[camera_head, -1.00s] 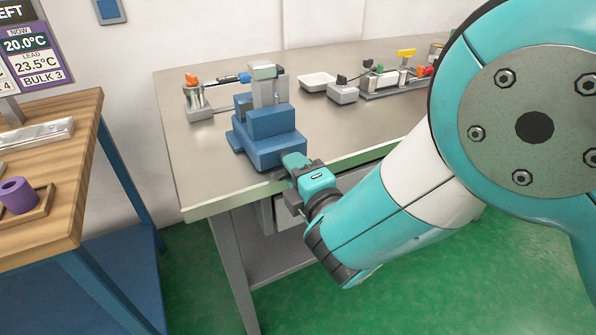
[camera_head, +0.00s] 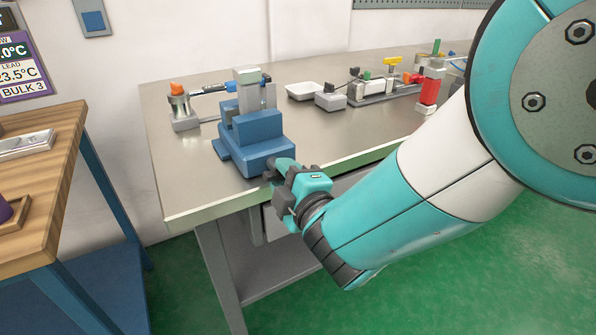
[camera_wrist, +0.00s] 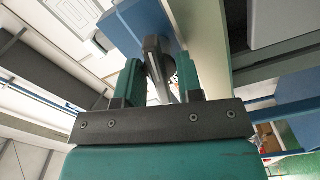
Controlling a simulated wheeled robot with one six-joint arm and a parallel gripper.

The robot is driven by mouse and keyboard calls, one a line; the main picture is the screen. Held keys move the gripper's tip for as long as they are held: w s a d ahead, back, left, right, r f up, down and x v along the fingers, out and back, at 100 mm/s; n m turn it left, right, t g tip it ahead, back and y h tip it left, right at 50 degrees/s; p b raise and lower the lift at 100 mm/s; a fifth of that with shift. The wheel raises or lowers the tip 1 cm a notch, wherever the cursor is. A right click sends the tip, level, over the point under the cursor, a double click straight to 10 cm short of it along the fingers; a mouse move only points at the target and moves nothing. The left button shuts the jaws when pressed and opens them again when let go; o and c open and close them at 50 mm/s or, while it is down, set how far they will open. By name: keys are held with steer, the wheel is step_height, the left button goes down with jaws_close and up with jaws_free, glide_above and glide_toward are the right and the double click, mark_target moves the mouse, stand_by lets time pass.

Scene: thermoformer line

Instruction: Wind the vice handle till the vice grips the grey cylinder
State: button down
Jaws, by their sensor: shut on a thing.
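The blue vice (camera_head: 252,138) stands near the left front edge of the metal bench. A grey block-like piece with a pale top (camera_head: 247,80) rises at its jaws; I cannot tell whether this is the grey cylinder or a jaw. My gripper (camera_head: 280,172) is at the vice's front, just off the bench edge. In the wrist view my gripper (camera_wrist: 160,80) is shut on the dark vice handle (camera_wrist: 156,62), with the blue vice body (camera_wrist: 133,28) just beyond. The jaw gap is not clearly visible.
The metal bench (camera_head: 190,200) carries a white tray (camera_head: 304,91), a grey box (camera_head: 330,98), a fixture with coloured parts (camera_head: 375,88) and a grey stand with an orange top (camera_head: 182,110). A wooden table (camera_head: 55,190) stands at left.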

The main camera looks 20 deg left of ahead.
steer(key=shift+d+f+m, duration=0.1)
steer(key=shift+f+m, duration=0.05)
steer(key=shift+m, duration=0.15)
steer(key=shift+m+b, duration=0.6)
steer(key=shift+b, duration=0.25)
steer(key=c, duration=0.7)
jaws_free()
